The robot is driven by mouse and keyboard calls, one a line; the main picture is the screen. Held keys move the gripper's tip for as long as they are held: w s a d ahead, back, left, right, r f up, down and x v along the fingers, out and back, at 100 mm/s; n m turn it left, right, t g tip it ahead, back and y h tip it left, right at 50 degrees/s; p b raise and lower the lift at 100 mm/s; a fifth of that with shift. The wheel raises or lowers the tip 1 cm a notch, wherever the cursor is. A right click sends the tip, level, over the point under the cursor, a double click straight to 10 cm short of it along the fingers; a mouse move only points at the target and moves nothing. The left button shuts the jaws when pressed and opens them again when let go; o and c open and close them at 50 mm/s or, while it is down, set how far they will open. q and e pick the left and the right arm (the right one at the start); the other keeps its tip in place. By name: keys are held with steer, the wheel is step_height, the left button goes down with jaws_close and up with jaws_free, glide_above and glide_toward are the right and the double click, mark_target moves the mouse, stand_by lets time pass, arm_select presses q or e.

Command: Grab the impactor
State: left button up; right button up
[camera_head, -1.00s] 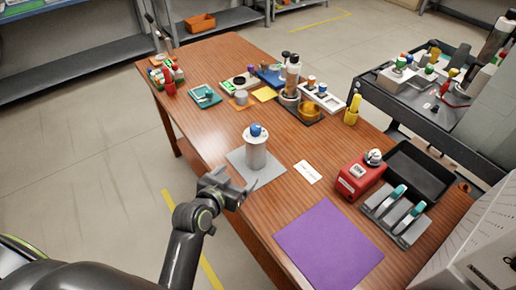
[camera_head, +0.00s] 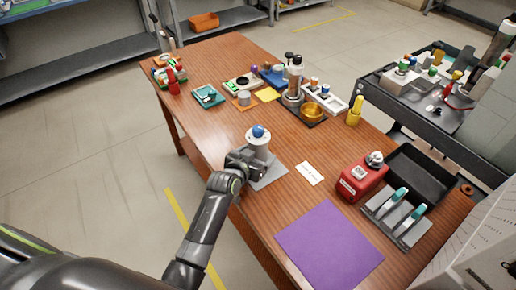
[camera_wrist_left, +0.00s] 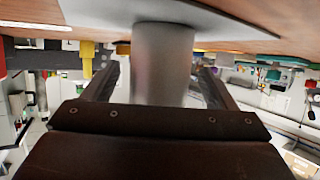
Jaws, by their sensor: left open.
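The impactor, a white-grey cylinder with a blue knob on top (camera_head: 258,139), stands upright on a grey mat (camera_head: 271,177) near the table's front edge. My left gripper (camera_head: 250,163) is low at the cylinder's near side and partly covers it. In the left wrist view, which is upside down, the cylinder (camera_wrist_left: 163,62) stands between the two open fingers (camera_wrist_left: 158,85). A gap shows on the left of it, and a narrower one on the right. My right gripper is not in view.
A purple mat (camera_head: 330,245) lies to the right, and a white card (camera_head: 309,173) lies between. A red device (camera_head: 362,178) and a black tray (camera_head: 424,172) stand farther right. The table between is clear.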

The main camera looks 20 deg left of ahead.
arm_select(q)
steer(key=shift+w+d+f, duration=0.1)
steer(key=shift+w+f, duration=0.15)
steer(key=shift+w, duration=0.3)
